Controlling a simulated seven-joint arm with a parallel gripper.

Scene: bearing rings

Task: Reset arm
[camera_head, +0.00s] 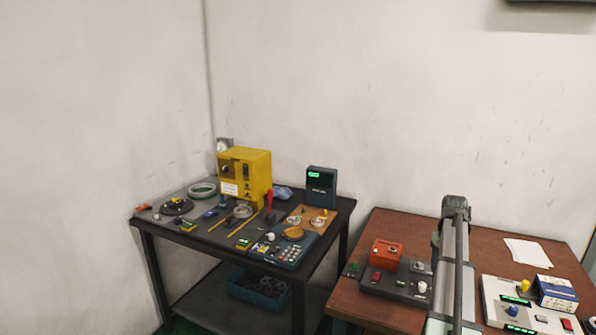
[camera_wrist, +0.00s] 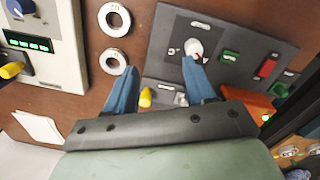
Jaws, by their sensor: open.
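My gripper (camera_wrist: 160,66) shows in the wrist view with two blue fingers spread apart and nothing between them. It is over the brown table (camera_wrist: 75,68). Two pale metal rings lie left of the fingers: one upper ring (camera_wrist: 103,17) and one lower ring (camera_wrist: 103,61) close to the left finger. The right fingertip is close to the white knob on a dark control panel (camera_wrist: 235,38); I cannot tell whether they touch. In the head view my arm (camera_head: 457,255) stands over the brown table (camera_head: 400,222), and my gripper cannot be made out there.
The brown table bears an orange box (camera_head: 386,254), a light control box (camera_head: 491,290), a blue-white carton (camera_head: 556,292) and paper (camera_head: 527,252). The black table (camera_head: 345,207) at left is crowded, with a yellow machine (camera_head: 258,165) and a dark display unit (camera_head: 321,190).

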